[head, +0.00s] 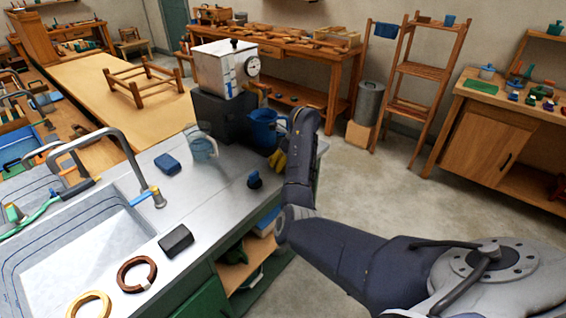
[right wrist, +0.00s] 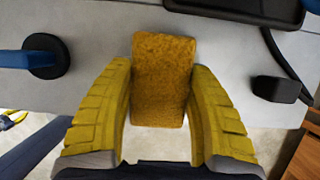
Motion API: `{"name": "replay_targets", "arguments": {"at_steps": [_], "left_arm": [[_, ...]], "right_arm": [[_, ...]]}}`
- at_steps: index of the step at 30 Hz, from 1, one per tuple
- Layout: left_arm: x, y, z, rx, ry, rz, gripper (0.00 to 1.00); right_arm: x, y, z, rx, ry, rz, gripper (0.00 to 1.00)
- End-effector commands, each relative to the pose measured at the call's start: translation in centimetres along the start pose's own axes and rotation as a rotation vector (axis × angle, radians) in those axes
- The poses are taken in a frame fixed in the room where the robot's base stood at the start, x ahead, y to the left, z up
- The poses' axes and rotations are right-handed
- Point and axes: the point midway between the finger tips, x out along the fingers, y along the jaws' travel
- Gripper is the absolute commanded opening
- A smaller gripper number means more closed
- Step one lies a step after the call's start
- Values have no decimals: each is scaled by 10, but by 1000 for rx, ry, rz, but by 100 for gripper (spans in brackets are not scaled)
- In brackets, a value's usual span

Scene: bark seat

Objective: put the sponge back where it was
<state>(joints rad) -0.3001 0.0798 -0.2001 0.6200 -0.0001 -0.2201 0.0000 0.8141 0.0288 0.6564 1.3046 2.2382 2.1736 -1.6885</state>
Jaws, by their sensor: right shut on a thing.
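A yellow-brown sponge (right wrist: 163,80) with a rough face sits between the two yellow ridged fingers of my right gripper (right wrist: 163,110), which is shut on it. In the right wrist view it shows against the grey counter near the counter's edge; I cannot tell whether it touches the top. The sponge cannot be told apart there. My left gripper is not in view.
On the counter (head: 220,190) are a clear beaker (head: 201,145), a blue block (head: 167,164), a dark round-based item (head: 254,180), a black block (head: 176,240) and two rings. A white box with a dial (head: 225,68) stands behind. The counter's middle has bare room.

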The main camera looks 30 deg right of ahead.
Motion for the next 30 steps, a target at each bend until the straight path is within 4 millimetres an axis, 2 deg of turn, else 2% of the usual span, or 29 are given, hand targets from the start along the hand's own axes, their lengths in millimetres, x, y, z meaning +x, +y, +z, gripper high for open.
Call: {"name": "replay_targets", "arguments": {"at_steps": [7,8,13,23,30], "left_arm": [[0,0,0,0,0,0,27],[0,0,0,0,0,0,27],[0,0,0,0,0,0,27],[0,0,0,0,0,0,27],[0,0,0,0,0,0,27]], "right_arm": [[3,0,-1,-1,0,0,30],[3,0,-1,-1,0,0,56],[2,0,-1,-1,0,0,75],[-1,0,0,0,0,-1,75],[-26,-1,0,0,0,-3,75]]}}
